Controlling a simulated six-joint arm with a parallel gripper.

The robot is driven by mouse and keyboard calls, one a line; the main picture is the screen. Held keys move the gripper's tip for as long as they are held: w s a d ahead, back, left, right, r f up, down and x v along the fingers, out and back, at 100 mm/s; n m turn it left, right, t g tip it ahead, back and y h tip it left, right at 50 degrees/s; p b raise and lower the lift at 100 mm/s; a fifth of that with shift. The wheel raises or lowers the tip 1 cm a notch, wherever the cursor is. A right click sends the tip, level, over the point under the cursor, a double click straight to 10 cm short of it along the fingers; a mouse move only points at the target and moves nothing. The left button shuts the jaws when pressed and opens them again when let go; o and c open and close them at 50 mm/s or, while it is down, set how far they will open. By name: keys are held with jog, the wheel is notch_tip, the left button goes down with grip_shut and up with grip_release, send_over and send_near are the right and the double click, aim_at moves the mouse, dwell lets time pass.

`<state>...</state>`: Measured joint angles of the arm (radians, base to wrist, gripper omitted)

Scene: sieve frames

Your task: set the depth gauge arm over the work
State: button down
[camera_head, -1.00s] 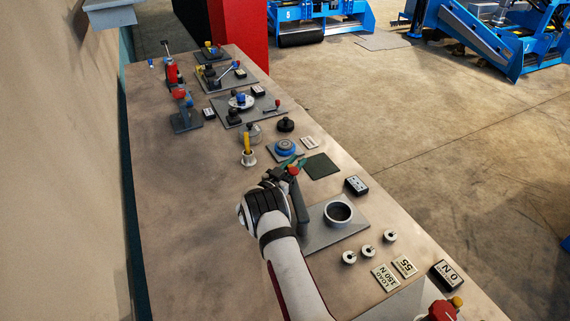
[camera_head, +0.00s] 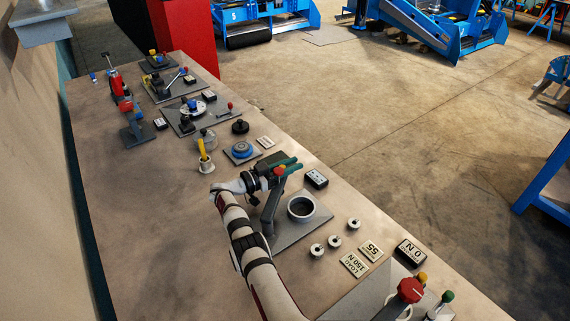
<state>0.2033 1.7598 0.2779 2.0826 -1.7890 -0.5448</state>
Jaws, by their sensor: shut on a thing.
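The depth gauge stands on a grey base plate (camera_head: 290,238), with a dark leaning post (camera_head: 268,215). At the top of the post are a red knob (camera_head: 280,169) and a green gauge arm (camera_head: 290,165). A round, hollow grey workpiece (camera_head: 301,209) sits on the plate to the right of the post. My gripper (camera_head: 265,178) is at the post's top, shut on the gauge arm. Its fingers hide part of the arm, so the exact grip point is unclear. The arm's green end lies above and behind the workpiece in the picture, not clearly over it.
A black display box (camera_head: 316,179) stands right of the gauge. Small slotted weights (camera_head: 335,241) and label plates (camera_head: 354,264) lie in front. A blue round device (camera_head: 242,150) and a yellow-handled tool (camera_head: 205,157) stand behind.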

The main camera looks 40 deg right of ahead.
aim_at(275, 192)
jog(key=shift+s, duration=0.15)
dwell(0.3)
jog(key=c, duration=0.7)
grip_release()
jog(key=a, duration=0.7)
jog(key=shift+w+a, duration=0.2)
jog(key=shift+w, duration=0.2)
